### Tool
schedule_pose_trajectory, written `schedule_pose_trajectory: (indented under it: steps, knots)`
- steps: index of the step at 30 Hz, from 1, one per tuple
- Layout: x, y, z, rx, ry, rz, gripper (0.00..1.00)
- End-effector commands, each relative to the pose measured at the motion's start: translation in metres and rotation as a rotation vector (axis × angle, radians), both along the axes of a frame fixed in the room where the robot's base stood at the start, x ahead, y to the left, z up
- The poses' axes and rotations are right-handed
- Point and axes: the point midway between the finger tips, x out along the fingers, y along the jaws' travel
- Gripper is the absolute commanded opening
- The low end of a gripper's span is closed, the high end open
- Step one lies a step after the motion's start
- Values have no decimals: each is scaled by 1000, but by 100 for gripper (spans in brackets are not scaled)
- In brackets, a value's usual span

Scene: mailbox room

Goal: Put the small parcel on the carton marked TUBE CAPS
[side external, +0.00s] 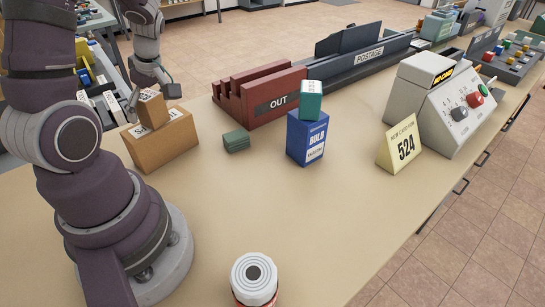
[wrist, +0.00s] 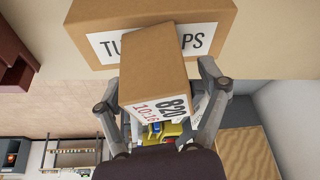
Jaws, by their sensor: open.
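The small parcel (side external: 152,109) is a brown box on top of the larger brown carton (side external: 168,146). In the wrist view the parcel (wrist: 152,68) shows a label with 820 and 10:16. It hides the middle of the label on the carton (wrist: 212,18), leaving TU and PS readable. The parcel is turned at an angle to the carton and appears to rest on its top. My gripper (side external: 150,97) is open at the parcel, with one finger on either side in the wrist view (wrist: 158,76). Whether either finger touches the parcel is unclear.
A blue BULB box (side external: 306,141) carries a teal box (side external: 311,101). A white-lidded can (side external: 254,276) stands in front.

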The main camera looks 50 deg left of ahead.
Motion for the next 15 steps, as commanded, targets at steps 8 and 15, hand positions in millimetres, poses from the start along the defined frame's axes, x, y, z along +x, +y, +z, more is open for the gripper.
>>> schedule_pose_trajectory:
  steps: [8, 15]
  knots:
    - [7, -12, 37, 6, -7, -5, 74]
    - [16, -34, 92, 3, -8, -6, 74]
